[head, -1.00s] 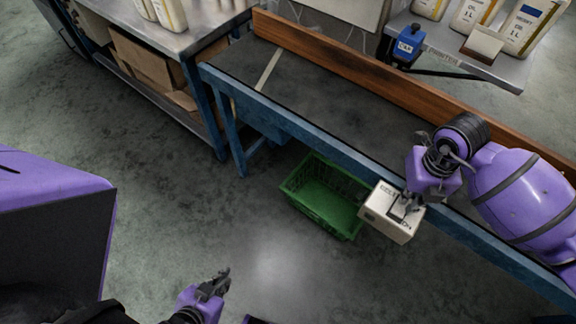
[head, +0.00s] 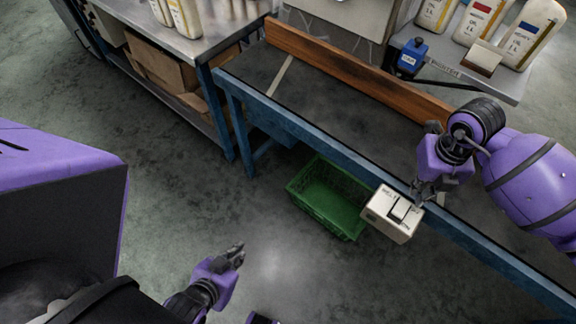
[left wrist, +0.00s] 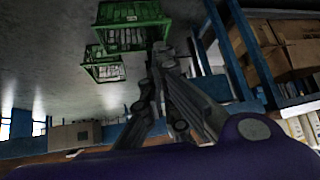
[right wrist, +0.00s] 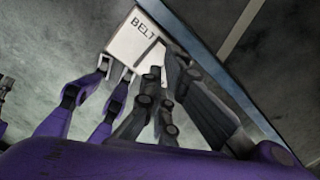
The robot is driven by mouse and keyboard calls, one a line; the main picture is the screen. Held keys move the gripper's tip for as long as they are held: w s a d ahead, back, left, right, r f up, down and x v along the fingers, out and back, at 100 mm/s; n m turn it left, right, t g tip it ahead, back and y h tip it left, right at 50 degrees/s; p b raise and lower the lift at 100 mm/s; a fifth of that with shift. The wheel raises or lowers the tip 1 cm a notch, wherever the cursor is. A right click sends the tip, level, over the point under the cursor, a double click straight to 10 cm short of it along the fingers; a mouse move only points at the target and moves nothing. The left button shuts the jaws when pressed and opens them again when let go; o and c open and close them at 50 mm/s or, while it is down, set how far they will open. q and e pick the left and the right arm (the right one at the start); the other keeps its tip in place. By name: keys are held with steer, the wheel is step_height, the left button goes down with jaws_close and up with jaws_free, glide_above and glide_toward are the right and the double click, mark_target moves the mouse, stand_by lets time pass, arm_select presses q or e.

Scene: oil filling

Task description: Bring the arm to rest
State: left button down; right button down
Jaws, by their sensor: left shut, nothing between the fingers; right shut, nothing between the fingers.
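My right gripper (head: 424,192) is shut and empty at the conveyor's near edge, right above and behind the white belt switch box (head: 393,214). In the right wrist view its fingers (right wrist: 160,84) show close to the box with the word BELT (right wrist: 134,42); I cannot tell whether they touch it. My left gripper (head: 237,252) is shut and empty, low over the floor at the bottom of the head view. It also shows in the left wrist view (left wrist: 163,62), with nothing between the fingers.
The conveyor (head: 340,108) has a blue frame and a wooden rail (head: 350,68). A green crate (head: 328,196) stands on the floor beside it. A metal table (head: 205,38) with bottles is at the upper left. A shelf with oil bottles (head: 482,20) and a blue device (head: 411,57) is upper right.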

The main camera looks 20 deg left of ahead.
arm_select(q)
steer(key=shift+w, duration=0.2)
steer(key=shift+w+d+r, duration=0.1)
